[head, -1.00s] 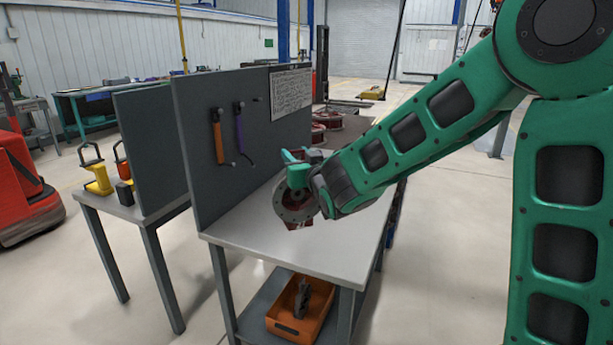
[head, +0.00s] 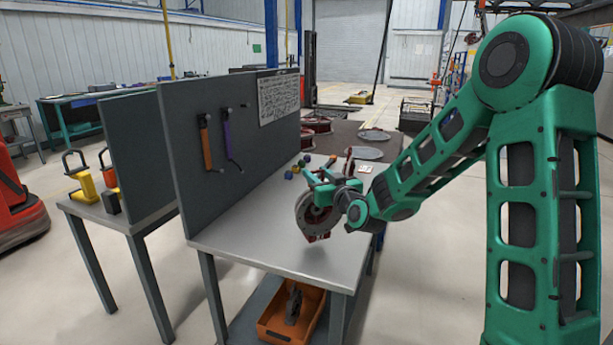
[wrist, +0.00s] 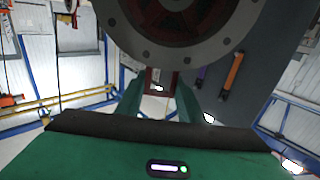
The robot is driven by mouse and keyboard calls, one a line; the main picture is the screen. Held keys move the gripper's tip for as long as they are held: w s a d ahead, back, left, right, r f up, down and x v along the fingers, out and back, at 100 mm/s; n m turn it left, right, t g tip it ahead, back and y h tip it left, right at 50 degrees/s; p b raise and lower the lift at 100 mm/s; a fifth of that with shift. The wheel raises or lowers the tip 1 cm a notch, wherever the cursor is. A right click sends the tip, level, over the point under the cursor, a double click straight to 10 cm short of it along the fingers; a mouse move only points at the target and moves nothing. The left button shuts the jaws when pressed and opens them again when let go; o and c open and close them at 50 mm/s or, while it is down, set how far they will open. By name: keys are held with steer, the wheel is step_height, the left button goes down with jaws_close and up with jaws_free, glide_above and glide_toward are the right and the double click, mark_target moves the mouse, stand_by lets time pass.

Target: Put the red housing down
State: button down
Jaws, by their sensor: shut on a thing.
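The red housing (head: 317,217), with a round grey flange, is held on edge by my gripper (head: 322,181) over the right side of the grey workbench (head: 245,236). My gripper is shut on it, and the flange hangs below and left of the fingers. I cannot tell whether its lower edge touches the bench top. In the wrist view, the housing's flange (wrist: 178,46) and red inner part fill the top middle. My green fingers (wrist: 158,98) close around a red part of it there.
A grey upright panel (head: 240,120) with orange and purple handled tools borders the bench's left. Small coloured cubes (head: 298,166), grey discs (head: 368,153) and red round parts (head: 318,125) lie farther back. An orange bin (head: 290,318) sits below. The front bench top is clear.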

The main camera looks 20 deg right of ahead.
steer(key=shift+f, duration=1.85)
steer(key=c, duration=1.2)
jaws_free()
steer(key=shift+f, duration=0.15)
